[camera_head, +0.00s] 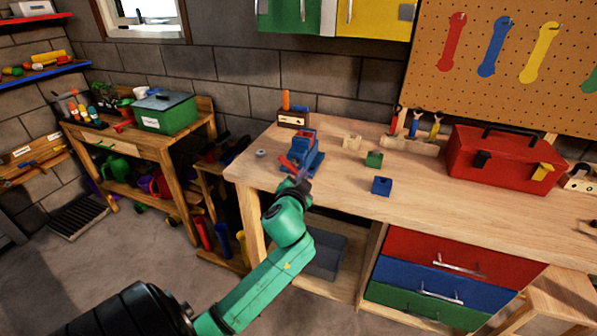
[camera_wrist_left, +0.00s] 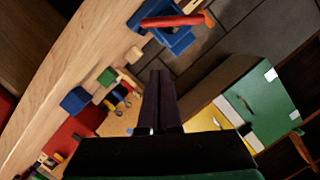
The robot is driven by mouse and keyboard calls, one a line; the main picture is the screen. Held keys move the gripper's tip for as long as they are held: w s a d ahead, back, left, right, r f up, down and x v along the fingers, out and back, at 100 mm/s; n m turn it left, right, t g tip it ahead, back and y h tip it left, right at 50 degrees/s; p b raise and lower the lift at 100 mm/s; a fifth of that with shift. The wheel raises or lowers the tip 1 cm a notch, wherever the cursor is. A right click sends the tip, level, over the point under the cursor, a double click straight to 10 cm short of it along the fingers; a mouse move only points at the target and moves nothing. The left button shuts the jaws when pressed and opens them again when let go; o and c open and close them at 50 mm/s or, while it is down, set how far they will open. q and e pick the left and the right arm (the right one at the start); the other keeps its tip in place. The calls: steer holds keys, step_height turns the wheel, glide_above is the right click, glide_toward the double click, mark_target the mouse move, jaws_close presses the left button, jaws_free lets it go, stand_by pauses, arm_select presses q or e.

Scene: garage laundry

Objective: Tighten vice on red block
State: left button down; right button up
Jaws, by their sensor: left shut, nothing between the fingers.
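The blue vice (camera_head: 312,158) stands near the left front edge of the wooden workbench. A red patch shows between its jaws in the head view, perhaps the red block (camera_head: 304,136), but it is too small to be sure. The vice's red handle (camera_head: 287,162) sticks out at its front left. In the left wrist view, the vice (camera_wrist_left: 178,40) and its red handle (camera_wrist_left: 172,21) lie beyond the fingertips. My left gripper (camera_head: 304,178) is just in front of the vice, near the handle. Its fingers (camera_wrist_left: 158,74) are shut and empty, apart from the handle.
On the bench (camera_head: 335,185) are a blue block (camera_head: 381,186), a green block (camera_head: 373,159), a pale wooden piece (camera_head: 351,142) and a red toolbox (camera_head: 500,160). A wooden holder (camera_head: 293,118) stands behind the vice.

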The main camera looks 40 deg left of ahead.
mark_target(293, 165)
arm_select(q)
steer(key=x, duration=0.6)
steer(key=shift+w+d+p, duration=0.2)
steer(key=shift+d+p, duration=0.1)
steer(key=shift+s+a+f, duration=0.25)
steer(key=shift+a+f, duration=0.2)
steer(key=shift+f, duration=0.15)
steer(key=shift+s+a+f, duration=0.25)
steer(key=shift+a+f, duration=0.2)
steer(key=shift+f, duration=0.15)
steer(key=shift+s+a+f, duration=0.25)
steer(key=shift+a+f, duration=0.05)
steer(key=shift+a, duration=0.05)
steer(key=shift+w+d, duration=0.1)
steer(key=shift+d, duration=0.05)
steer(key=f+m+b, duration=0.1)
steer(key=b, duration=0.1)
steer(key=f+m+y+b, duration=0.1)
steer(key=b, duration=0.1)
steer(key=shift+s+a+f+m, duration=0.15)
steer(key=shift+s+a+m, duration=0.05)
steer(key=shift+a+m, duration=0.15)
steer(key=shift+m, duration=0.35)
steer(key=shift+r, duration=0.2)
arm_select(e)
step_height(293, 165, down, 4)
steer(key=shift+a+r, duration=0.1)
steer(key=shift+r, duration=0.15)
